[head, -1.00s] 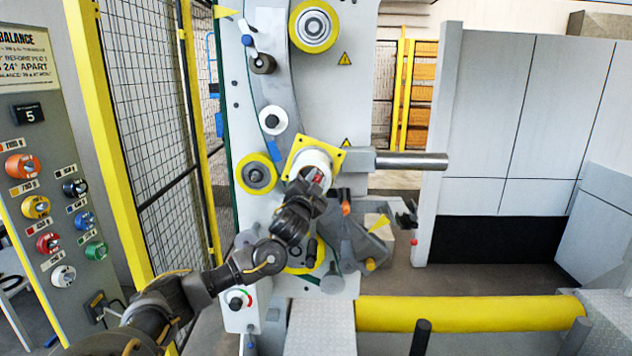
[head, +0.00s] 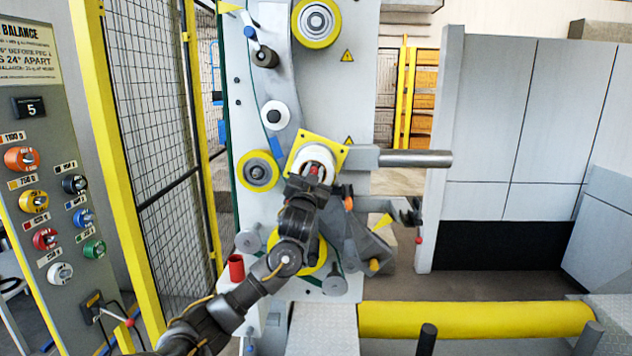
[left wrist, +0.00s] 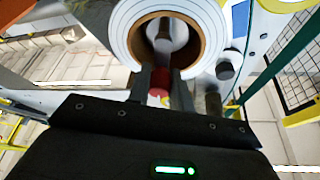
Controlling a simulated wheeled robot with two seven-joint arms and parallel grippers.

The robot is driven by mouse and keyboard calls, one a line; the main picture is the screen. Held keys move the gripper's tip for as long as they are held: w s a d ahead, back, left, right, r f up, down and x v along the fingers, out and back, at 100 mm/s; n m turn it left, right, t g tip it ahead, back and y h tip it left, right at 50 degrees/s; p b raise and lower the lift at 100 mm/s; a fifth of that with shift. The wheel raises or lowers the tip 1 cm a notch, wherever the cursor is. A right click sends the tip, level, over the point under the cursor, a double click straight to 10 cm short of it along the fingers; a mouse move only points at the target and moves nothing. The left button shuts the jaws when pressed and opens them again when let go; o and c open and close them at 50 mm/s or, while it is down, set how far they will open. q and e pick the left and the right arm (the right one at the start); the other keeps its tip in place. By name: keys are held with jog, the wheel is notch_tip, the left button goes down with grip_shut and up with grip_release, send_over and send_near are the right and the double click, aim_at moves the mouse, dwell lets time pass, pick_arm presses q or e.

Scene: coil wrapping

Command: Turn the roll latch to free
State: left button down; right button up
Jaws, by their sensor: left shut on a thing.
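The white roll (head: 302,154) sits in front of a yellow square plate (head: 338,154) on the machine's upright panel. In the left wrist view the roll (left wrist: 122,38) shows as a white ring with a brown core and a grey shaft inside. The red roll latch (left wrist: 158,88) is at the lower rim of the core, mostly hidden by the fingers. My left gripper (head: 313,180) is at the roll's lower front, shut on the latch. Its fingers (left wrist: 165,92) show on both sides of the red part. The latch's exact angle is hard to tell. My right gripper is not in view.
A grey shaft (head: 415,158) sticks out to the right of the roll. A yellow-rimmed roller (head: 258,171) is close on the left. A red cylinder (head: 236,267) stands beside my left forearm. A yellow roller (head: 475,318) lies low at the right.

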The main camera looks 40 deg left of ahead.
pick_arm(q)
jog(key=shift+s+a+n+g+y+b, duration=0.15)
jog(key=shift+n+y+b, duration=0.15)
jog(key=shift+n, duration=0.4)
jog(key=shift+a+n+g+y+b, duration=0.1)
jog(key=shift+n+g+y+b, duration=0.1)
jog(key=shift+n+y, duration=0.35)
jog(key=shift+n, duration=0.25)
jog(key=c, duration=1.3)
grip_release()
jog(key=shift+o, duration=0.2)
jog(key=shift+s+d+f, duration=0.1)
jog(key=shift+s+f, duration=0.05)
jog(key=shift+s, duration=0.05)
jog(key=b+v, duration=0.4)
jog(key=v, duration=0.6)
jog(key=shift+s, duration=0.2)
